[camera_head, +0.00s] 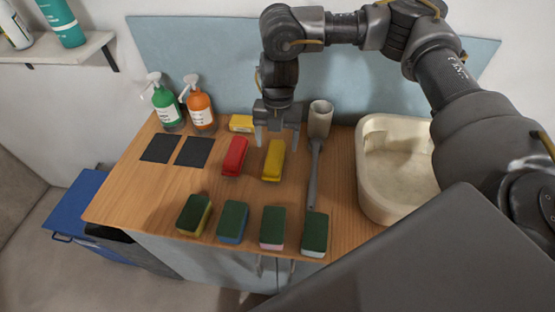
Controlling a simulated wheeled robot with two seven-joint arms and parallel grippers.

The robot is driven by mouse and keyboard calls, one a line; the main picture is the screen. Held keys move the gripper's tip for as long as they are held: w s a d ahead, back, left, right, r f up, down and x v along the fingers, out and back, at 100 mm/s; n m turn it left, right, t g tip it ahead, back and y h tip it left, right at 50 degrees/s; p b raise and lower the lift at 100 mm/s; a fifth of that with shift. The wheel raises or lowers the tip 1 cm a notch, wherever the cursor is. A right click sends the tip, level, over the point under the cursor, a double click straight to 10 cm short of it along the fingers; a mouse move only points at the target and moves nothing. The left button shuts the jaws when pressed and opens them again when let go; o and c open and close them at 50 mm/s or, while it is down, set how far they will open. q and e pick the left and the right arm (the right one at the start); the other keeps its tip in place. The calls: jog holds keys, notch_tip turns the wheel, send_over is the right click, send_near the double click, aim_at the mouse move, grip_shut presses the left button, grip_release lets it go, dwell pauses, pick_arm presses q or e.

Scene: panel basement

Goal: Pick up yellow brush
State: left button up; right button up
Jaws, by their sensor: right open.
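The yellow brush (273,161) lies lengthwise on the wooden counter, between a red brush (235,157) on its left and a grey long-handled brush (314,172) on its right. My right gripper (276,140) comes down from above at the far end of the yellow brush. Whether the fingers touch the brush cannot be told. The brush's far end is close to the fingertips. My left gripper is not in view.
Several sponges stand along the counter's front edge, such as a green-topped one (232,222). A cream basin (370,205) stands at right. Green (166,106) and orange (201,110) bottles, black pads (193,152) and a yellow box (241,123) occupy the back left.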

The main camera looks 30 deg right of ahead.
aim_at(274, 154)
jog(key=shift+w+a+f, duration=0.25)
jog(key=shift+w+f, duration=0.85)
jog(key=shift+f, duration=0.15)
jog(key=shift+w+f, duration=0.35)
jog(key=shift+w, duration=0.2)
jog(key=shift+s+d+f+p, duration=0.25)
jog(key=shift+s+p, duration=0.1)
jog(key=shift+s, duration=0.25)
jog(key=shift+s+a+f+p, duration=0.1)
jog(key=shift+s+f+p, duration=0.1)
jog(key=shift+s+f, duration=0.25)
jog(key=shift+s+f+p, duration=0.2)
jog(key=shift+f, duration=0.35)
jog(key=shift+w+f, duration=0.15)
jog(key=shift+f, duration=0.4)
jog(key=shift+w+f, duration=0.15)
jog(key=shift+f, duration=0.4)
jog(key=shift+s+r, duration=0.1)
jog(key=shift+s, duration=0.1)
jog(key=shift+c, duration=1)
jog(key=c, duration=0.5)
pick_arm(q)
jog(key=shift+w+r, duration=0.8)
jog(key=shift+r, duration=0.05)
pick_arm(e)
jog(key=c, duration=0.4)
